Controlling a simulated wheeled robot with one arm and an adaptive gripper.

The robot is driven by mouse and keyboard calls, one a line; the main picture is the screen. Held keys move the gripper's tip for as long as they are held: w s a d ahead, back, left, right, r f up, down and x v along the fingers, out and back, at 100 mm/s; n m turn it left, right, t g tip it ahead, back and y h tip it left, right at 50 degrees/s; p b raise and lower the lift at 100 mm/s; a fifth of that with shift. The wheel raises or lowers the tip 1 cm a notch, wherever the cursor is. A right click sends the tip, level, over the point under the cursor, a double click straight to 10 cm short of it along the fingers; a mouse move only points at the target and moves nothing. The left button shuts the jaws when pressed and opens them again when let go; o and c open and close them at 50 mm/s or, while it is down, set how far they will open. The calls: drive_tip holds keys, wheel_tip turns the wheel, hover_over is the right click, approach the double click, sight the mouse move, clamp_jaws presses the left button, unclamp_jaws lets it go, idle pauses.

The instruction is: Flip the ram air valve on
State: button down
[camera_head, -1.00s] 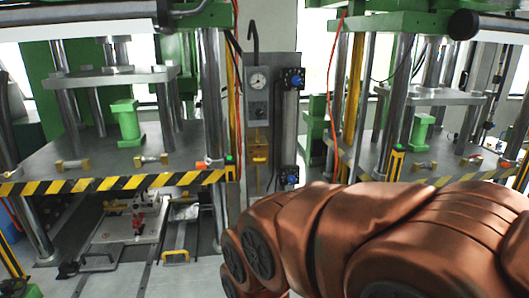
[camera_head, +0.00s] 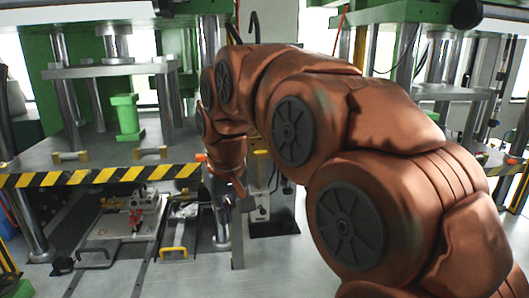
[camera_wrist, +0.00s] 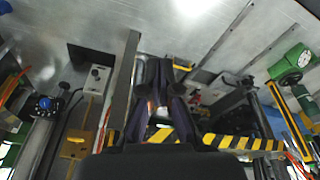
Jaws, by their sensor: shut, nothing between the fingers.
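My gripper (camera_head: 236,196) hangs low in front of the central post, left of the wall panel, and my arm hides most of that panel in the head view. In the wrist view, my gripper (camera_wrist: 165,82) shows dark fingers together with nothing held. A dark valve with a blue centre (camera_wrist: 43,104) sits at the left of the wrist view, apart from the fingers. A grey box with dark knobs (camera_wrist: 98,72) and a yellow box (camera_wrist: 75,142) are nearer the fingers. No label is readable, so I cannot tell which part is the ram air valve.
A press with a black-yellow striped edge (camera_head: 100,176) stands at the left. A second press table (camera_head: 440,93) stands behind my arm at right. Floor shows at the lower middle.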

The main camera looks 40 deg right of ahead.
drive_tip(key=w+d+r+m+t+h+b, duration=0.1)
drive_tip(key=w+d+r+t+b, duration=0.1)
drive_tip(key=w+d+r, duration=0.3)
drive_tip(key=w+d+r+m+t+b, duration=0.1)
drive_tip(key=w+d+r+b, duration=0.2)
drive_tip(key=w+d, duration=0.35)
drive_tip(key=w+d+r+m+t+h+b, duration=0.1)
drive_tip(key=w+d+r, duration=0.1)
drive_tip(key=d, duration=0.3)
drive_tip(key=w+d+r+m+t+h+b, duration=0.1)
drive_tip(key=w+d+r+b, duration=0.1)
drive_tip(key=d, duration=0.3)
drive_tip(key=shift+d+r+m+t+h, duration=0.3)
drive_tip(key=shift+d+r, duration=0.05)
drive_tip(key=shift+r, duration=0.35)
drive_tip(key=shift+w, duration=0.1)
hover_over(260, 151)
drive_tip(key=s, duration=0.2)
drive_tip(key=f, duration=0.7)
drive_tip(key=shift+w+d+f, duration=0.15)
drive_tip(key=shift+d+f, duration=0.05)
drive_tip(key=shift+d, duration=0.1)
drive_tip(key=shift+f, duration=1.9)
